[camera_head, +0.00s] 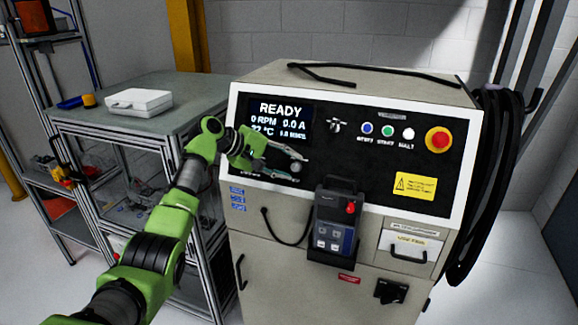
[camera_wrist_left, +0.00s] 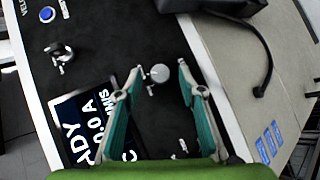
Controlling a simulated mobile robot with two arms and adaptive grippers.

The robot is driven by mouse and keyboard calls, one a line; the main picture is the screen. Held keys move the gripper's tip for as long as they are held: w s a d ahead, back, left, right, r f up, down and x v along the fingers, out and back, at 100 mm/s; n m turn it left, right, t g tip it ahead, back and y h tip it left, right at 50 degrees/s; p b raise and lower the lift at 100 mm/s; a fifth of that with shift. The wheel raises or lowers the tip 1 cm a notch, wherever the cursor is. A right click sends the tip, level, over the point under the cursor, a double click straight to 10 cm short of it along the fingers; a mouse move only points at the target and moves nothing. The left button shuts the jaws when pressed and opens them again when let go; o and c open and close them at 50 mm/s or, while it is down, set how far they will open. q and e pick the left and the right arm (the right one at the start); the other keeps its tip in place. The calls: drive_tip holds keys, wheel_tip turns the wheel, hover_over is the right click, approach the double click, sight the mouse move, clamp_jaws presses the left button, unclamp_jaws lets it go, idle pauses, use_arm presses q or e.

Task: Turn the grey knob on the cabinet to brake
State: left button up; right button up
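The grey knob (camera_wrist_left: 160,73) is a small round dial on the cabinet's black front panel. In the wrist view it lies between my left gripper's fingertips (camera_wrist_left: 160,70), with a gap on both sides. In the head view the knob (camera_head: 296,167) sits below and right of the READY display, partly hidden by the fingers. My left gripper (camera_head: 294,165) is open and reaches in from the left, close to the panel. The knob's labels are too small or hidden to read. My right gripper is in neither view.
The cabinet (camera_head: 260,225) also carries a READY display (camera_head: 280,112), a small switch (camera_head: 335,127), several buttons, and a red stop button (camera_head: 439,140). A pendant (camera_head: 336,220) juts out below the knob. A workbench (camera_head: 180,92) with a white case (camera_head: 139,101) stands left.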

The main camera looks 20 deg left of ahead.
use_arm(q)
drive_tip(key=v, duration=1.1)
drive_tip(key=shift+s+a, duration=0.1)
